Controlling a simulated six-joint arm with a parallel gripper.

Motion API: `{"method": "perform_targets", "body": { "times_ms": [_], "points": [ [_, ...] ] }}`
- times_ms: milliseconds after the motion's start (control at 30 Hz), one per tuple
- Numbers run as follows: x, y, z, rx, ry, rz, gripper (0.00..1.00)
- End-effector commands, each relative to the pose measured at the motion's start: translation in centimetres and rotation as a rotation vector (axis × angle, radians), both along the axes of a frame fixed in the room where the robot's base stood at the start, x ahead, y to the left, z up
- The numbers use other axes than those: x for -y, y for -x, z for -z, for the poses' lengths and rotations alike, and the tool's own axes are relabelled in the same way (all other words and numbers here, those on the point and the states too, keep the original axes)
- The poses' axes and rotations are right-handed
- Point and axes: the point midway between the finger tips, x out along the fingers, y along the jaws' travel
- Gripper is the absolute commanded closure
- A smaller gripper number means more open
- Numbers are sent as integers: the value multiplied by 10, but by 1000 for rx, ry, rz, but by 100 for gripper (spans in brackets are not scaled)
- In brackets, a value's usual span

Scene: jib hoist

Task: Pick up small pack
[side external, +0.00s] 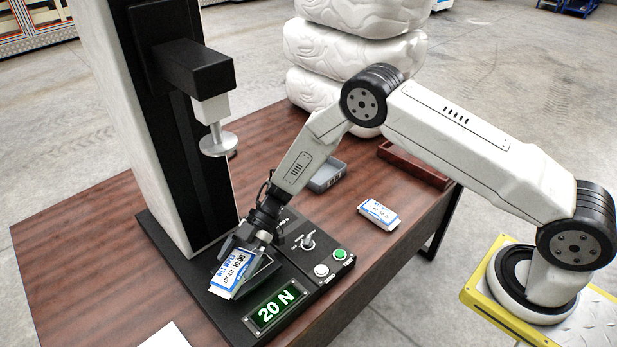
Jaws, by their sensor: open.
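A small white and blue pack (234,275) with printed text is at the base of the test stand, tilted, over or against the dark plate there. My gripper (247,243) points down at the upper end of this pack, with its dark fingers open beside it. The fingers partly cover that end, and I cannot tell whether they touch it. A second white and blue pack (378,213) lies flat on the brown table (330,280), to the right of the control panel and apart from my gripper.
The black and white test stand (205,120) has a round metal press foot (218,143) above the base. A lit display (277,306) reads 20 N; a knob and buttons (341,254) sit beside it. A grey tray (326,177) and a dark red tray (414,165) are behind.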

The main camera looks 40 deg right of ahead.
Motion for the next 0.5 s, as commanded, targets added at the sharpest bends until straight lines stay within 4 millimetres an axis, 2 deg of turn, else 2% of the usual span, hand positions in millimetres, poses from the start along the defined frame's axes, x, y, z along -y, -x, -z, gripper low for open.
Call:
{"method": "perform_targets", "body": {
  "times_ms": [133,500],
  "points": [
    [-9,2,5,0,0,-1,0],
    [-9,2,5,0,0,0,0]
  ]
}}
